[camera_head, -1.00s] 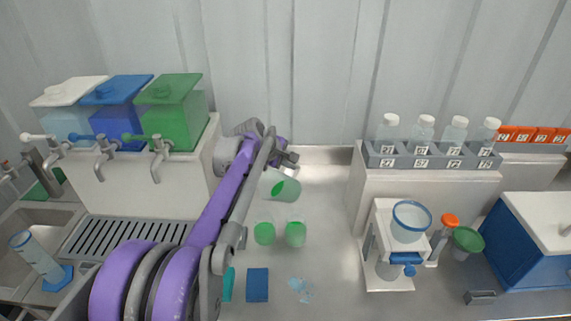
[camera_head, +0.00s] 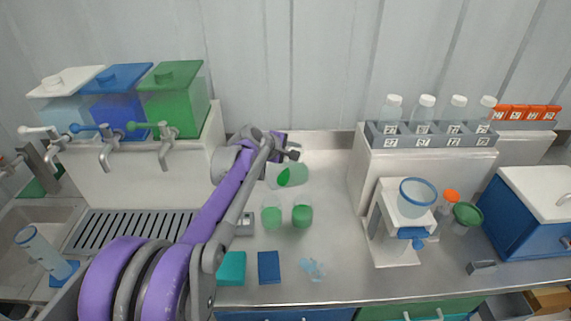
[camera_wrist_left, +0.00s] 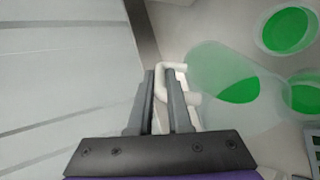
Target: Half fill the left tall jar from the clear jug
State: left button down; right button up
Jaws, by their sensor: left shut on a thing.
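The clear jug (camera_head: 298,176) holds some green liquid and looks tilted in the head view. My left gripper (camera_head: 291,154) is shut on its pale handle (camera_wrist_left: 190,98); the jug body (camera_wrist_left: 215,70) is beside the fingers in the left wrist view. The left tall jar (camera_head: 272,217) and the right jar (camera_head: 302,215) stand close together on the counter, nearer to me than the jug, both with green liquid inside. Their exact levels are hard to read. I see no stream from the jug. My right gripper is not in view.
Tanks with taps, including a green one (camera_head: 174,105), stand at the left back above a drain grate (camera_head: 120,230). A teal block (camera_head: 232,268), a blue block (camera_head: 269,267) and a light-blue crumpled piece (camera_head: 312,268) lie in front. A bottle rack (camera_head: 432,140) and white stand (camera_head: 392,225) are right.

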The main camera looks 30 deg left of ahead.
pick_arm(q)
jog(key=shift+s+a+t, duration=0.25)
jog(key=shift+s+t, duration=0.25)
jog(key=shift+s, duration=0.05)
jog(key=shift+s+t, duration=0.2)
jog(key=shift+t, duration=0.1)
dwell(0.3)
jog(key=shift+s+a+r+t+p, duration=0.15)
jog(key=shift+s+t+p, duration=0.15)
jog(key=shift+s+t, duration=0.4)
jog(key=shift+w, duration=0.1)
jog(key=shift+w+d+g, duration=0.2)
jog(key=shift+w+g, duration=0.55)
jog(key=shift+g, duration=0.15)
jog(key=shift+w+d+g, duration=0.15)
jog(key=shift+w+g, duration=0.55)
jog(key=shift+g, duration=0.2)
